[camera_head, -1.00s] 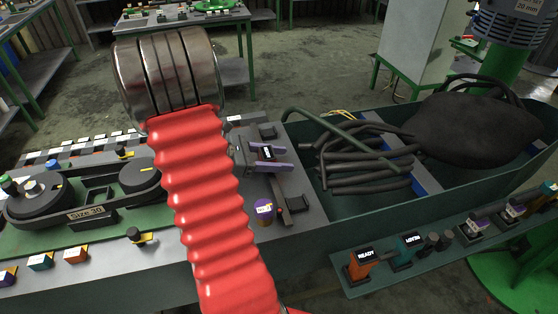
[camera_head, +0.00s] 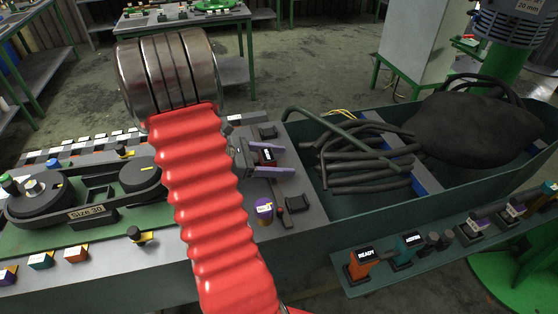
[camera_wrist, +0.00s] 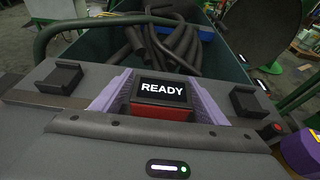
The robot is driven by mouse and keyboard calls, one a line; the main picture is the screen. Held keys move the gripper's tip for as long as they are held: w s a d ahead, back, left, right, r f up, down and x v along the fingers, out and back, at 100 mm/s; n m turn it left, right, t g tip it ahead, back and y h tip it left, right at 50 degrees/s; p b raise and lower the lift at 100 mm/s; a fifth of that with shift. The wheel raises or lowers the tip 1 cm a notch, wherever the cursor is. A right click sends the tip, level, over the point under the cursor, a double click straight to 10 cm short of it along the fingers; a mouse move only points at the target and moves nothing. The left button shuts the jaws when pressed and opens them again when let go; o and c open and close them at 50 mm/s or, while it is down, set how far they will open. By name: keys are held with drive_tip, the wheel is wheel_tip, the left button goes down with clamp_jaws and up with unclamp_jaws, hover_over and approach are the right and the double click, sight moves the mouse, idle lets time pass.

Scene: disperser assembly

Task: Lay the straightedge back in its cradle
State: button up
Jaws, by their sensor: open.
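A red block with a black READY screen (camera_wrist: 162,90) sits between the purple fingers of my gripper (camera_head: 272,160). The fingers are open, one on each side of it. It also shows in the head view (camera_head: 267,156). Two black cradle blocks stand either side of my gripper: the left one (camera_wrist: 58,77) and right one (camera_wrist: 253,102) in the wrist view. A flat metal strip, apparently the straightedge (camera_wrist: 42,101), shows near the left block. The rest of it is hidden behind my gripper, so I cannot tell how it is seated.
A purple knob (camera_head: 264,210) and a small red button (camera_head: 281,211) stand near the closer cradle block. A green bin with black hoses (camera_head: 365,165) lies to the right. A pulley and belt unit (camera_head: 90,190) is at left.

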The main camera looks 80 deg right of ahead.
drive_tip(key=shift+r, duration=0.1)
drive_tip(key=v, duration=1.2)
drive_tip(key=shift+c, duration=0.4)
